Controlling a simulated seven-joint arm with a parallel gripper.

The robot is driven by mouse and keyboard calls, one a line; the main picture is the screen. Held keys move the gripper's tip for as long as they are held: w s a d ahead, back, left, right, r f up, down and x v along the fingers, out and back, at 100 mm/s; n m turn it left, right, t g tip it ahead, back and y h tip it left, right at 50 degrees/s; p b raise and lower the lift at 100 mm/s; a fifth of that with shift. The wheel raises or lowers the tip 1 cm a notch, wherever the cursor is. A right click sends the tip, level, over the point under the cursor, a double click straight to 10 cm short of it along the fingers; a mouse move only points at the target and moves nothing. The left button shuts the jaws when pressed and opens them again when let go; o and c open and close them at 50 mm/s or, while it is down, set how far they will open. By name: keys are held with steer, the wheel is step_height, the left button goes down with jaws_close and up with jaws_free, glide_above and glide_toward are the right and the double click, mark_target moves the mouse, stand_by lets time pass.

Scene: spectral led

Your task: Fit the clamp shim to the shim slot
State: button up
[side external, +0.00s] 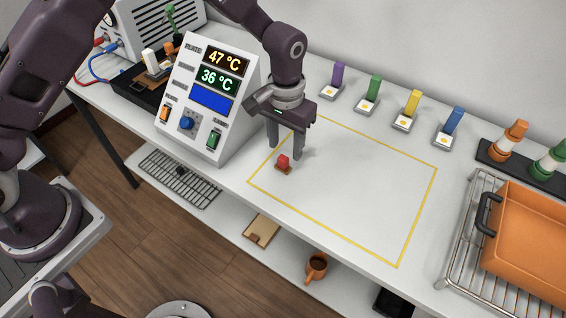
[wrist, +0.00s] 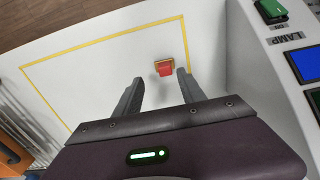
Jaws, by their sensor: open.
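A small red block on a flat brown base (side external: 283,163), which looks like the clamp shim, sits on the white table inside the yellow outline. The wrist view shows its red top (wrist: 165,69) just beyond the fingertips, nearer the right finger. My gripper (side external: 286,151) points down with open, empty fingers close above and behind the block. In the wrist view the gripper (wrist: 158,80) has a clear gap between its fingers. I cannot make out the shim slot for certain; a black fixture (side external: 138,93) with a white upright piece stands at the back left.
An instrument panel (side external: 206,100) with temperature displays stands close left of my gripper. Purple, green, yellow and blue upright pieces (side external: 374,88) on small bases line the back. An orange tray (side external: 525,240) on a wire rack is at right. The yellow-outlined area (side external: 360,200) is otherwise clear.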

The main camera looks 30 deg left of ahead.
mark_target(283, 158)
steer(key=f, duration=0.4)
steer(key=a+f, duration=0.1)
steer(key=f, duration=0.1)
steer(key=shift+w+f, duration=0.15)
jaws_close()
